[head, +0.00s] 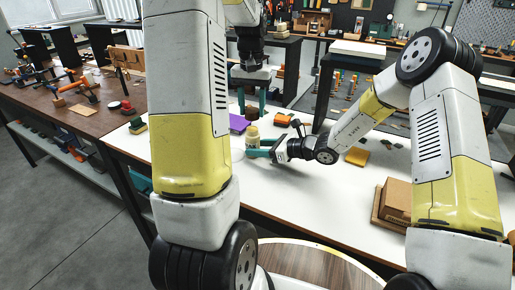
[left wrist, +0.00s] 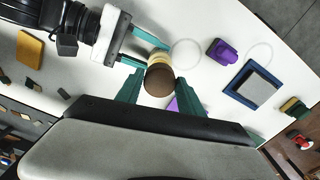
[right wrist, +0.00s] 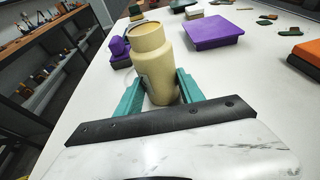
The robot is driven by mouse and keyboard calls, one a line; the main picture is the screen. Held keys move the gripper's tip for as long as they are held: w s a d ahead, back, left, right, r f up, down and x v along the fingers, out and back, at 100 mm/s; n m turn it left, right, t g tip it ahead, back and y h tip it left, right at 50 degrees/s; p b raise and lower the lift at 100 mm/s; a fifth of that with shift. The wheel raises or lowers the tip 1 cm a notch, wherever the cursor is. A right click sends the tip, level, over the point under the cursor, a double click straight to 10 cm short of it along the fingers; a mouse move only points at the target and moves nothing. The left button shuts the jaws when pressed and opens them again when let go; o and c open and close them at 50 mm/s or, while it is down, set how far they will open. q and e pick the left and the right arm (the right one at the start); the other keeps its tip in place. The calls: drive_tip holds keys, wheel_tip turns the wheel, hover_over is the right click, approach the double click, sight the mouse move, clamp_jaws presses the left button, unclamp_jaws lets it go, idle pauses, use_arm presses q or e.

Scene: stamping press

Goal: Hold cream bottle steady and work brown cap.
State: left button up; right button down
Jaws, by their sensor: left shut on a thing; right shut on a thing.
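The cream bottle (head: 252,134) stands upright on the white table; it also shows in the right wrist view (right wrist: 152,70), with its neck bare and no cap on it. My right gripper (head: 261,148) is shut around the bottle's body from the side. My left gripper (head: 251,103) points down above the bottle, apart from it. In the left wrist view the brown cap (left wrist: 159,82) sits between the left fingertips, which are shut on it; it overlaps the cream bottle (left wrist: 162,59) below.
A purple tray (right wrist: 215,32) and a smaller purple block (left wrist: 222,52) lie near the bottle. A blue tray with a grey pad (left wrist: 254,88) lies farther off. A yellow block (head: 356,156) and a cardboard box (head: 397,199) lie right on the table. White table space in front is clear.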

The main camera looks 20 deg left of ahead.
sight(252, 129)
use_arm(q)
drive_tip(key=shift+f, duration=0.1)
idle(0.3)
drive_tip(key=shift+f, duration=1.5)
drive_tip(key=shift+f, duration=0.25)
drive_tip(key=shift+f, duration=0.85)
drive_tip(key=shift+f, duration=0.1)
